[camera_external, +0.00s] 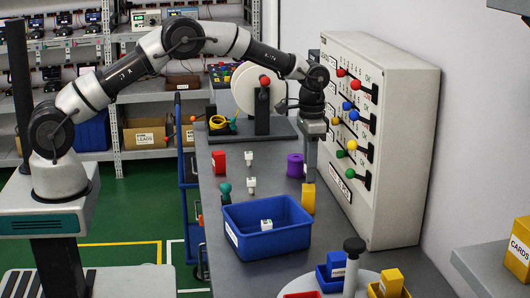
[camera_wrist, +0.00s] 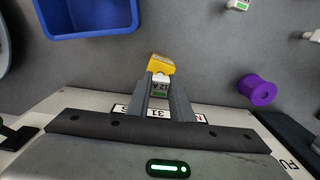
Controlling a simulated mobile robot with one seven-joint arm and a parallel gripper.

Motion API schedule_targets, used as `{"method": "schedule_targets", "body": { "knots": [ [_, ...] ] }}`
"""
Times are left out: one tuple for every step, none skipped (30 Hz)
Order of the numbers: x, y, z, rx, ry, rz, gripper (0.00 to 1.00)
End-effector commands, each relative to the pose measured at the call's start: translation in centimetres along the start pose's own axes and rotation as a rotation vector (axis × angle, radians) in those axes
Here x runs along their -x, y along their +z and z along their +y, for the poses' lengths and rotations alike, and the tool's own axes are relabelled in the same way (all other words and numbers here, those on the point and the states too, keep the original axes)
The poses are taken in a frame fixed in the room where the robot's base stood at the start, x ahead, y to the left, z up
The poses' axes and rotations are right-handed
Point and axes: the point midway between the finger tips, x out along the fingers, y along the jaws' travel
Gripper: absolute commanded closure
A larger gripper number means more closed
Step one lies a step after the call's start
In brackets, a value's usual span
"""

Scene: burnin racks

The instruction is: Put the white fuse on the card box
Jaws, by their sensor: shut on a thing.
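My gripper (camera_external: 310,180) points down near the front of the tall panel, to the right of the blue bin. In the wrist view its fingers (camera_wrist: 166,92) are closed on a small white fuse (camera_wrist: 159,84) with a green mark. A yellow block (camera_external: 308,199) shows just below the fingertips, and in the wrist view just past them (camera_wrist: 161,65); I cannot tell whether it touches the fuse. Other white fuses stand on the bench (camera_external: 249,158) (camera_external: 251,186), and one lies in the bin (camera_external: 266,225). The yellow card box (camera_external: 518,250), labelled CARDS, sits on the right shelf.
The blue bin (camera_external: 237,243) and a purple spool (camera_external: 295,166) are close by. The panel (camera_external: 395,150) with coloured knobs rises along the right side of the bench. A round stand (camera_external: 325,285) with small trays stands in front. A red block (camera_external: 219,162) is at left.

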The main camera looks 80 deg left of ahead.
Motion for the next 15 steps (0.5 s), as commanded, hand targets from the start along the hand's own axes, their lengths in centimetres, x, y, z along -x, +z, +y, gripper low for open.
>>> {"method": "schedule_targets", "body": {
  "knots": [
    [-0.6, 0.1, 0.0, 0.0, 0.001, -0.002, 1.0],
    [-0.9, 0.1, 0.0, 0.0, 0.0, -0.002, 1.0],
    [-1.1, 0.0, 0.0, 0.0, 0.0, 0.0, 1.0],
    [-1.2, 0.0, 0.0, 0.0, 0.0, 0.001, 1.0],
    [-1.3, 0.0, 0.0, 0.0, 0.0, 0.001, 1.0],
    [-1.3, 0.0, 0.0, 0.0, 0.0, 0.002, 1.0],
    [-1.3, 0.0, 0.0, 0.0, 0.0, 0.002, 1.0],
    [-1.3, 0.0, 0.0, 0.0, 0.0, 0.002, 1.0],
    [-1.3, 0.0, 0.0, 0.0, 0.0, 0.002, 1.0],
    [-1.3, 0.0, 0.0, 0.0, 0.0, 0.001, 1.0],
    [-1.3, 0.0, 0.0, 0.0, 0.0, 0.001, 1.0],
    [-1.4, 0.0, 0.0, 0.0, 0.0, 0.001, 1.0],
    [-1.4, 0.0, 0.0, 0.0, 0.0, 0.001, 1.0],
    [-1.6, 0.0, 0.0, 0.0, 0.0, 0.001, 1.0],
    [-1.7, 0.0, 0.0, 0.0, 0.0, 0.001, 1.0]
  ]
}}
